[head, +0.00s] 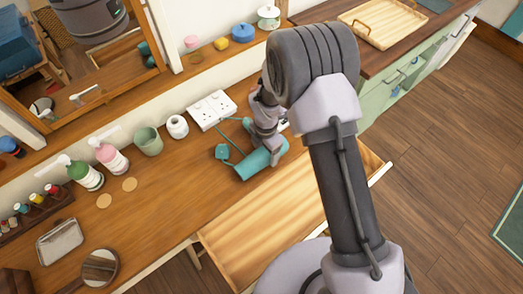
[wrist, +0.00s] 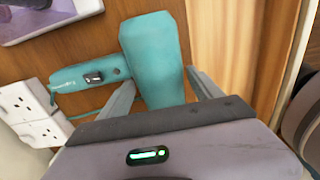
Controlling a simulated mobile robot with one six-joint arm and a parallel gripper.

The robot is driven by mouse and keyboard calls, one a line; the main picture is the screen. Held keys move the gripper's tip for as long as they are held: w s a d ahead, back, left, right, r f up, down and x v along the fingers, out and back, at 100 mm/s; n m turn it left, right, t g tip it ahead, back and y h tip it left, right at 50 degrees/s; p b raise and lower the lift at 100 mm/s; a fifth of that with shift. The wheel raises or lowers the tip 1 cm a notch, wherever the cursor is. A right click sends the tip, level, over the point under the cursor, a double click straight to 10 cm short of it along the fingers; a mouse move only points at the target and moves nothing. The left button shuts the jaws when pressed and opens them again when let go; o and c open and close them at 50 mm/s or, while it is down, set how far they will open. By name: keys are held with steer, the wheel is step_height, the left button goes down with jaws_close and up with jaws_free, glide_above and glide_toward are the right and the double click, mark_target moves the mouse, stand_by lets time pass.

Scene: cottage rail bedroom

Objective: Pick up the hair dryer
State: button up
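The teal hair dryer (head: 254,166) lies on the wooden dresser top (head: 170,197), close to the open drawer. In the wrist view its wide barrel (wrist: 155,50) points away from me and its handle, with a dark switch, extends left. My gripper (head: 268,148) is down at the hair dryer, partly covering it in the head view. In the wrist view the two grey fingers of my gripper (wrist: 160,80) stand apart, one on each side of the barrel. They look open, with the barrel between them; contact is hard to tell.
White sockets (head: 212,110) with a teal cord sit behind the hair dryer. The open drawer (head: 265,225) juts out in front and looks empty. A green cup (head: 148,141), a white jar (head: 177,126) and bottles (head: 110,158) stand to the left.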

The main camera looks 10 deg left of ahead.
jaws_close()
